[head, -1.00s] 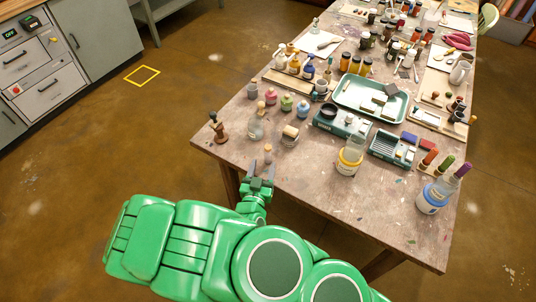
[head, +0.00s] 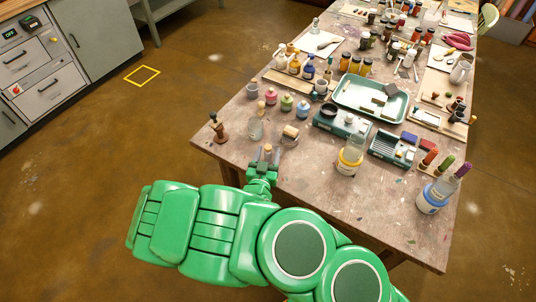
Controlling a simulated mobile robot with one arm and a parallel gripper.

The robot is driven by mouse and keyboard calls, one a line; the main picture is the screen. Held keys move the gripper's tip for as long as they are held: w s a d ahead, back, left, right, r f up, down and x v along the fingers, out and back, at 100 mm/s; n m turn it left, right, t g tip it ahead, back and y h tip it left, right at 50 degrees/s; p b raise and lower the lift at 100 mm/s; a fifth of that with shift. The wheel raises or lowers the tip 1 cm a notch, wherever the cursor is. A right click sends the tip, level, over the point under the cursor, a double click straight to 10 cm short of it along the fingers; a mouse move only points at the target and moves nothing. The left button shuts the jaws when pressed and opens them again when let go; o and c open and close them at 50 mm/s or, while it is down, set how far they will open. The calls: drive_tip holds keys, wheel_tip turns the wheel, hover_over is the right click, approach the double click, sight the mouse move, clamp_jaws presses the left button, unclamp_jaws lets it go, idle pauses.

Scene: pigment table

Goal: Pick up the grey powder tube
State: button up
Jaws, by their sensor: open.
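A small upright tube with a tan top (head: 267,149), apparently the grey powder tube, stands near the table's front left edge. Its lower part is hidden by my gripper, and its powder colour is hard to make out. My gripper (head: 267,157) is open at the table edge, with one finger to the left of the tube and one to the right. I cannot tell whether either finger touches it.
A yellow-banded jar (head: 350,158) stands to the right. The table (head: 310,180) is bare between them at the front.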

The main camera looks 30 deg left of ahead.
drive_tip(key=c, duration=1)
drive_tip(key=shift+r, duration=5.05)
